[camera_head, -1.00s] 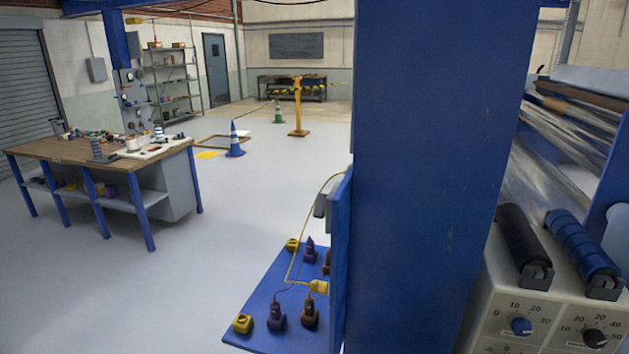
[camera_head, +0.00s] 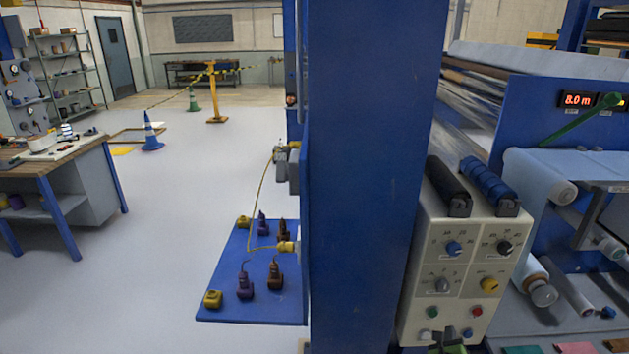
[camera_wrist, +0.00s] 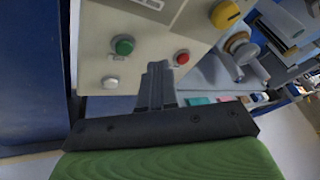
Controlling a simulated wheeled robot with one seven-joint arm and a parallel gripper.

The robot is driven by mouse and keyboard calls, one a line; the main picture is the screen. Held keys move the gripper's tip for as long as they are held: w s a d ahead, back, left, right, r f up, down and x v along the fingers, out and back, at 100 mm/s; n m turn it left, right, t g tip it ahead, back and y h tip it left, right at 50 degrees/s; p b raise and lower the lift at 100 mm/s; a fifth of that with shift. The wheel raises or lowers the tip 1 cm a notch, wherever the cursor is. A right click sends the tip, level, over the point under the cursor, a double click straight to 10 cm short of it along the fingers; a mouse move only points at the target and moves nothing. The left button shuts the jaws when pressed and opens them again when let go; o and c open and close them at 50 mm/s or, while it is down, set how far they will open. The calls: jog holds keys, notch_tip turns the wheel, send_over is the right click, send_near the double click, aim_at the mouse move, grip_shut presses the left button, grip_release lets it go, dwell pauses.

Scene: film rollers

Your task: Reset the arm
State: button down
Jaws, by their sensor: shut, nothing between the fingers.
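My gripper (camera_wrist: 157,70) shows in the wrist view as two dark fingers held together, with nothing between them. Its black mount and a green ribbed surface fill the bottom of that view. The fingers point up toward the lower part of a cream control box (camera_wrist: 95,60), between a green button (camera_wrist: 123,45) and a red button (camera_wrist: 182,57). I cannot tell whether they touch the box. In the head view, only small dark and green parts show at the bottom edge, below the control box (camera_head: 427,290); they may be my arm.
A wide blue column (camera_head: 370,180) stands left of the box. A blue shelf (camera_head: 225,280) with yellow, purple and brown plugs is beside it. The film machine (camera_head: 540,110) with rollers and a red display (camera_head: 578,100) stands right. Open floor (camera_head: 150,240) lies left, near a workbench (camera_head: 50,165).

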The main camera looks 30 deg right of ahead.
jog(key=w+a+r+n+t+y, duration=0.6)
jog(key=w+a+r+n+y, duration=0.3)
jog(key=w+a+r+n, duration=0.6)
jog(key=w+a+r+n+g+y, duration=0.1)
jog(key=a+r+n+g+y, duration=0.2)
jog(key=a+n, duration=0.4)
jog(key=w+a+r+n+g+y, duration=0.1)
jog(key=w+a+r+n+y, duration=0.15)
jog(key=a+r+n, duration=0.55)
jog(key=s+a+r+n+g, duration=0.4)
jog(key=s+a, duration=0.7)
jog(key=a, duration=0.1)
jog(key=s+a+r+n+g+h, duration=0.1)
jog(key=s+n, duration=0.1)
jog(key=s, duration=0.8)
jog(key=s+a+r+n+g+h, duration=0.1)
jog(key=s+a+r+n, duration=0.1)
jog(key=s, duration=0.9)
jog(key=shift+r+n, duration=0.15)
jog(key=shift+n, duration=0.15)
